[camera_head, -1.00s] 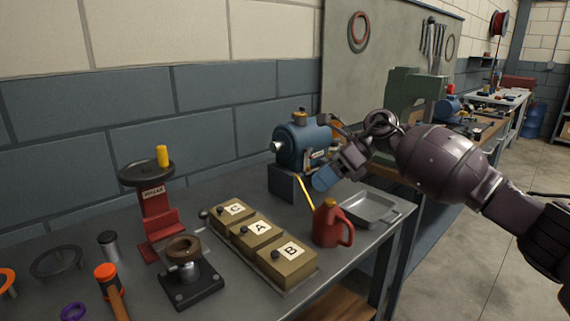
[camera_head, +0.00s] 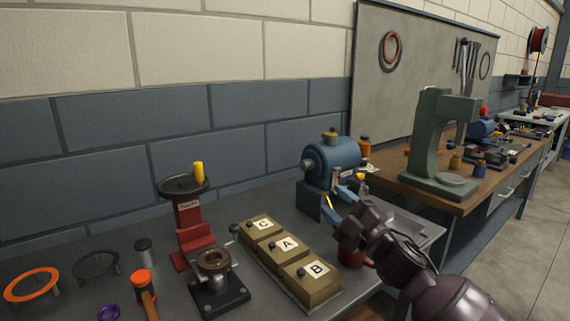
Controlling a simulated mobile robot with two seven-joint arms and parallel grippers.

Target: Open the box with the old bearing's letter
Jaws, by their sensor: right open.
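Three tan boxes with dark knobs stand in a row on the grey bench: box C (camera_head: 251,225), box A (camera_head: 276,243) and box B (camera_head: 311,286). All three look closed. A brown ring-shaped part, perhaps a bearing (camera_head: 213,259), sits on a black-based stand left of the boxes; no letter on it is readable. My right gripper (camera_head: 341,206) is open and seems empty, right of box A and in front of the blue machine (camera_head: 330,160). My left gripper is not in view.
A red can (camera_head: 352,258) with a yellow spout is mostly hidden behind my right gripper. A grey tray (camera_head: 408,226) is partly hidden to its right. A red stand (camera_head: 190,225), an orange-headed hammer (camera_head: 141,283) and rings lie left.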

